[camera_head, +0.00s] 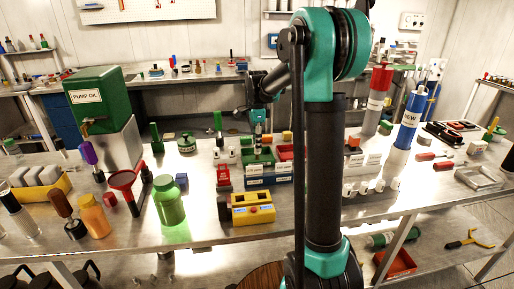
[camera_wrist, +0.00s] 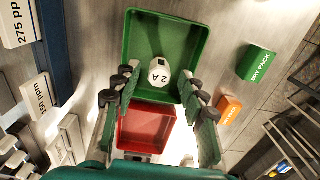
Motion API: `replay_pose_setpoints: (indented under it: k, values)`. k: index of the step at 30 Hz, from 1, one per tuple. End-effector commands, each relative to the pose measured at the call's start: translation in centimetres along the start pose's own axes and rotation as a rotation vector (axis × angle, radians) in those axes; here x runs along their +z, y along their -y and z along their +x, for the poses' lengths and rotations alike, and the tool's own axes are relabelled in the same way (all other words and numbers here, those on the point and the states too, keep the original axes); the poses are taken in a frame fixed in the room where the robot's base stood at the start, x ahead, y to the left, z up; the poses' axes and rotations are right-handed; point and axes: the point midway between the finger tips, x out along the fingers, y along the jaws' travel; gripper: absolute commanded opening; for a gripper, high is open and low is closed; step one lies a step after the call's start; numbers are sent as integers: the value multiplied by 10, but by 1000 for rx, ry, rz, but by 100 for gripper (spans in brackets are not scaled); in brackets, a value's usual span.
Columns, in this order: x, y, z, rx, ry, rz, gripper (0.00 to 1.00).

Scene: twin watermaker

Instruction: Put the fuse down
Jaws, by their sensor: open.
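The fuse (camera_wrist: 159,76) is a small white piece marked "2 A". In the wrist view it lies in the green tray (camera_wrist: 136,40), between my fingers. My gripper (camera_wrist: 160,82) is open, with one finger on each side of the fuse and a visible gap to it. A red tray (camera_wrist: 145,128) adjoins the green one, closer to my palm. In the head view my gripper (camera_head: 260,139) points down over the green tray (camera_head: 258,159). The fuse cannot be made out there.
A green "DRY PACK" block (camera_wrist: 257,63) and an orange block (camera_wrist: 230,108) stand right of the trays. Labelled ppm blocks (camera_wrist: 38,95) stand left. In the head view, a yellow box (camera_head: 252,214) and a green jar (camera_head: 169,204) stand nearer the bench's front.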

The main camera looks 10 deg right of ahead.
Motion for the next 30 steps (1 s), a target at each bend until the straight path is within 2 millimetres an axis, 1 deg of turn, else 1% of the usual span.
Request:
replay_pose_setpoints:
  k: [1, 6, 9, 13, 16, 19, 30]
  values:
    - [0, -1, -11, 0, 0, 0, 42]
    - [0, -1, -47, 0, 0, 0, 42]
    - [0, 0, -65, 0, 0, 0, 42]
    - [0, 0, -84, 0, 0, 0, 42]
    - [0, 0, -92, 0, 0, 0, 42]
    - [0, 0, -97, 0, 0, 0, 42]
    - [0, 0, -98, 0, 0, 0, 42]
